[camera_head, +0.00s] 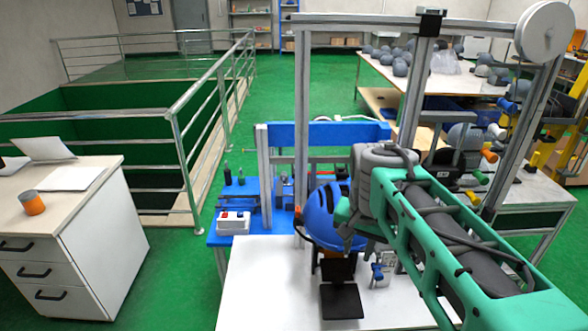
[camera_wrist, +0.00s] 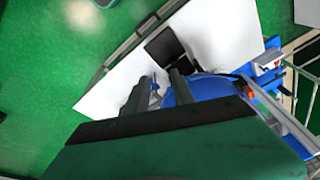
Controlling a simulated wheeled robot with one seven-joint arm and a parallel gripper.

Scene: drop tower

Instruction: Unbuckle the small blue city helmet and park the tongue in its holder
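The blue helmet (camera_head: 322,215) sits in the tower frame above the white table, its right side hidden behind my arm. In the wrist view the helmet (camera_wrist: 205,88) is partly covered by my fingers and wrist. My gripper (camera_wrist: 161,77) shows two dark fingers standing apart, with white table and a small blue part between them in the picture. The fingers reach beside the helmet; I cannot tell whether they touch it. A small white stand with a blue piece (camera_head: 377,272) is on the table right of the helmet, possibly the holder. The strap, buckle and tongue cannot be made out.
A black plate (camera_head: 341,301) lies on the white table (camera_head: 262,285) in front of the helmet. Aluminium tower posts (camera_head: 302,110) stand close around it. A control box (camera_head: 234,223) is on the blue bench at left. Railings and a drawer cabinet (camera_head: 75,235) stand farther left.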

